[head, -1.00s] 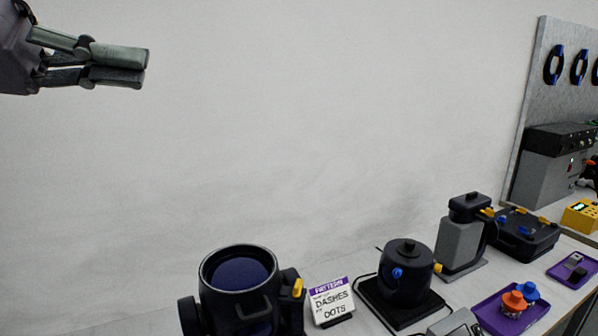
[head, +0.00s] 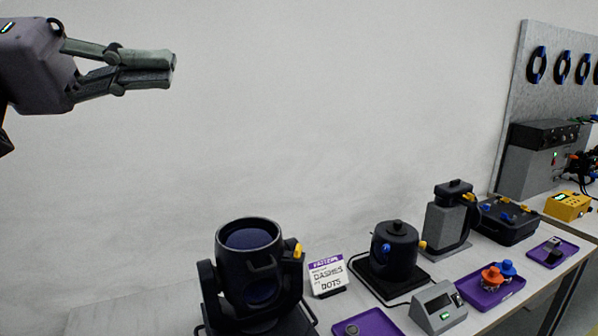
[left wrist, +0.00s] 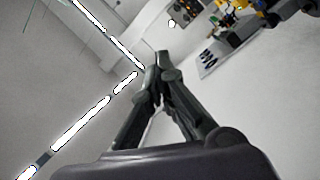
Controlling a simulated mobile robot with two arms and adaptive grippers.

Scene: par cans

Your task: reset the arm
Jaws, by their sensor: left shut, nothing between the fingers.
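My left gripper (head: 172,68) is raised at the upper left of the head view, in front of the bare wall. Its two fingers lie together, shut and empty, pointing right. In the left wrist view its fingertips (left wrist: 161,58) also meet, with nothing between them. It is well above the table and touches nothing. My right gripper is not in view.
Below stands a table (head: 405,318) with a black moving-head lamp (head: 250,275), a sign (head: 327,275), a black pot (head: 394,250), a grey device (head: 438,308), purple trays (head: 470,290) and a black case (head: 508,220). The air around the gripper is clear.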

